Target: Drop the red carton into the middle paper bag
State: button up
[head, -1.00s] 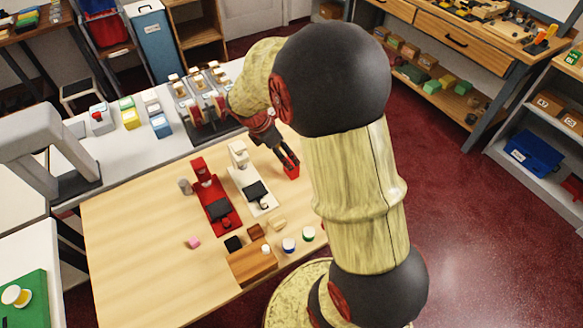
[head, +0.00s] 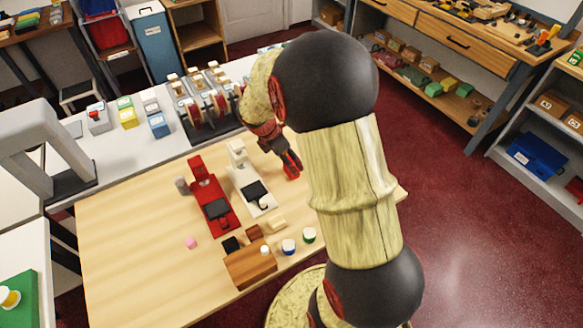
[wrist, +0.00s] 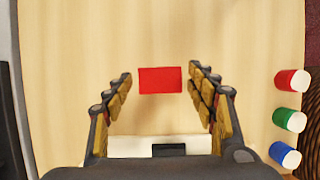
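The red carton (wrist: 160,80) lies on the wooden table in the wrist view, between and a little beyond my fingertips. In the head view a red block (head: 291,170), which seems to be the same carton, shows at the end of my gripper (head: 288,163). My gripper (wrist: 161,77) is open, with a gap on each side of the carton in the wrist view. I cannot make out any paper bag in either view; my arm hides part of the table's right side.
A white device (head: 250,190) and a red device (head: 210,200) stand left of my gripper. A wooden block (head: 248,268) lies at the front. The table's left part is clear.

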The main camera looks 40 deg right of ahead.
jog(key=c, duration=1.2)
jog(key=shift+o, duration=0.2)
jog(key=shift+r, duration=0.15)
